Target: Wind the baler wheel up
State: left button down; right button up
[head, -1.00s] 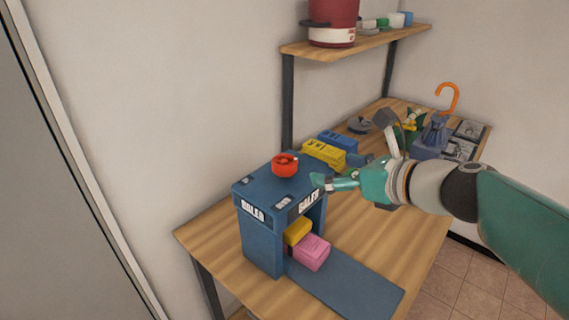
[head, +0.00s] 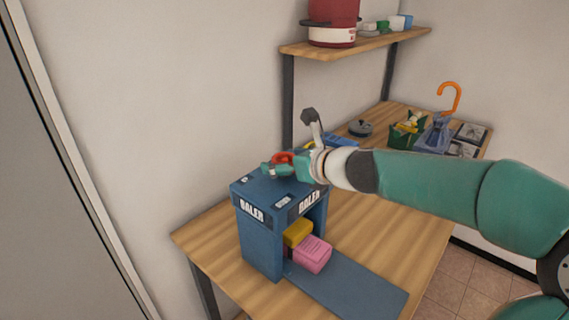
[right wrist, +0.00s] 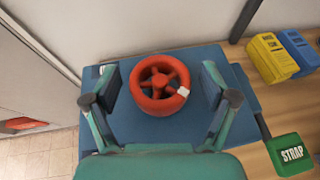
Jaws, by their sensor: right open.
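The blue baler (head: 262,232) stands on the wooden table, with a red wheel (head: 282,158) on its top. In the right wrist view the red wheel (right wrist: 160,84) shows whole, with spokes and a small white mark on its right side. My right gripper (head: 272,169) is over the baler top and partly covers the wheel in the head view. In the right wrist view its open fingers (right wrist: 160,88) stand on either side of the wheel, apart from it. A yellow block (head: 298,232) and a pink block (head: 313,254) sit at the baler's front opening. My left gripper is not in view.
A blue plate (head: 350,292) extends from the baler's front. Yellow boxes (right wrist: 272,58) and a green block marked STRAP (right wrist: 289,154) lie beside the baler. Bins and an orange hook (head: 450,97) are at the table's far end. A shelf (head: 370,43) hangs above.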

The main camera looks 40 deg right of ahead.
jog(key=c, duration=1.2)
jog(key=shift+d+n+y+p, duration=0.1)
jog(key=shift+n+y+p, duration=0.25)
jog(key=shift+y, duration=0.25)
jog(key=n+y+p, duration=0.1)
jog(key=n+y, duration=0.2)
jog(key=shift+r+p, duration=0.1)
jog(key=shift+p, duration=0.25)
jog(key=n+g+y+p, duration=0.2)
jog(key=n+y+p, duration=0.2)
jog(key=n+g+y+p, duration=0.3)
jog(key=n+p, duration=0.1)
jog(key=p, duration=0.1)
jog(key=shift+w+r+g+y, duration=0.1)
jog(key=shift+r+g+y, duration=0.05)
jog(key=shift+g+y, duration=0.2)
jog(key=n+g+y+p, duration=0.1)
jog(key=n+g, duration=0.1)
jog(key=shift+f+n+g+y+p, duration=0.2)
jog(key=shift+n+g+y+p, duration=0.05)
jog(key=shift+n+y+p, duration=0.1)
jog(key=shift+n+g+y, duration=0.4)
jog(key=shift+n+g, duration=1)
jog(key=shift+g, duration=0.2)
